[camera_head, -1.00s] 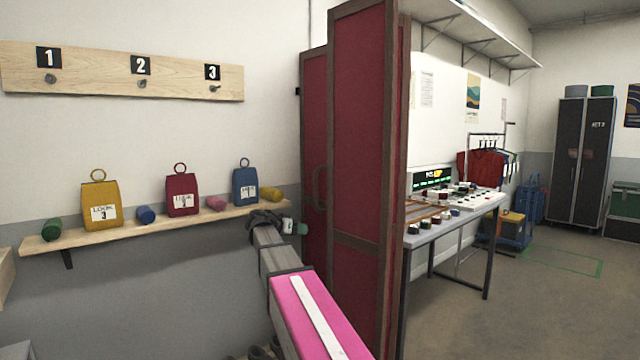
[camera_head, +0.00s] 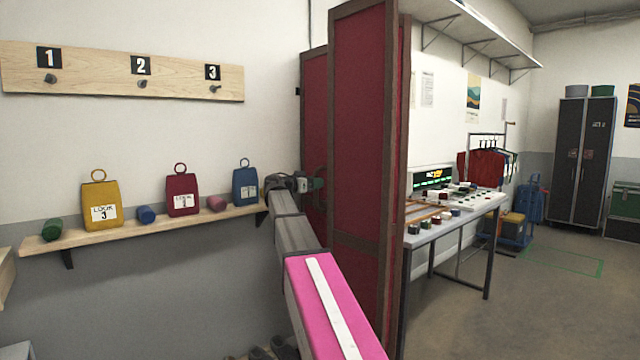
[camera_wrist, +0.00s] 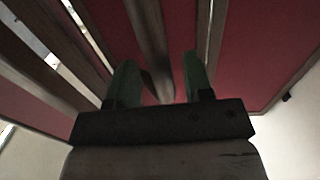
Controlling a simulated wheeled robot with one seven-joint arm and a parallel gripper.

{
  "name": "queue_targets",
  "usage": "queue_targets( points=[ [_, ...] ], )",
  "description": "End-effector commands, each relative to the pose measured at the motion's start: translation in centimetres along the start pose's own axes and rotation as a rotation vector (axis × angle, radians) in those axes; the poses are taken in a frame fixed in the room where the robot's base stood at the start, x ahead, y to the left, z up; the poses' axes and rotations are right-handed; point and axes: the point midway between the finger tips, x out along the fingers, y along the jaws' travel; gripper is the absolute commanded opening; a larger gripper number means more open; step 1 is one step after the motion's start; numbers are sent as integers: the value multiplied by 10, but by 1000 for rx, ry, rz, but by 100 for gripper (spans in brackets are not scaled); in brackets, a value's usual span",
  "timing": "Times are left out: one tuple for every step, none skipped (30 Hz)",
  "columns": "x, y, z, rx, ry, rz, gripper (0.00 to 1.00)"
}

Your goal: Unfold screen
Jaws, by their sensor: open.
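The folding screen (camera_head: 358,130) stands upright in the middle of the head view, with dark red panels in brown frames. Its panels are folded close together, one behind another. My gripper (camera_head: 318,184) is at the left panel, near where its handle shows in the earlier head view. In the wrist view my gripper (camera_wrist: 158,85) has its two green fingers apart, one on each side of a brown upright bar (camera_wrist: 150,45) in front of the red panel. I cannot tell whether either finger touches the bar.
A shelf (camera_head: 160,228) with yellow, red and blue tagged bags runs along the left wall, under a numbered peg board (camera_head: 120,72). A table (camera_head: 440,228) with small items stands right of the screen. The floor (camera_head: 520,300) at right is mostly clear.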

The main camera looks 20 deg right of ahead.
Motion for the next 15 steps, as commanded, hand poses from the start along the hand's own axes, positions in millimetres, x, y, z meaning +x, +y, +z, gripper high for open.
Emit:
queue_targets(
  points=[
    [8, 0, 0, 0, 0, 1, 46],
    [12, 0, 0, 0, -1, 2, 46],
    [16, 0, 0, 0, -1, 1, 46],
    [18, 0, 0, 0, -1, 1, 46],
    [20, 0, 0, 0, -1, 1, 46],
    [22, 0, 0, 0, -1, 0, 46],
    [24, 0, 0, 0, -1, 0, 46],
    [25, 0, 0, 0, -1, 0, 46],
    [26, 0, 0, 0, -1, 0, 46],
    [26, 0, 0, 0, -1, 0, 46],
    [26, 0, 0, 0, -1, 0, 46],
    [27, 0, 0, 0, -1, -1, 46],
    [27, 0, 0, 0, -1, -1, 46],
    [27, 0, 0, 0, -1, -1, 46],
    [26, 0, 0, -1, -1, 0, 46]
  ],
)
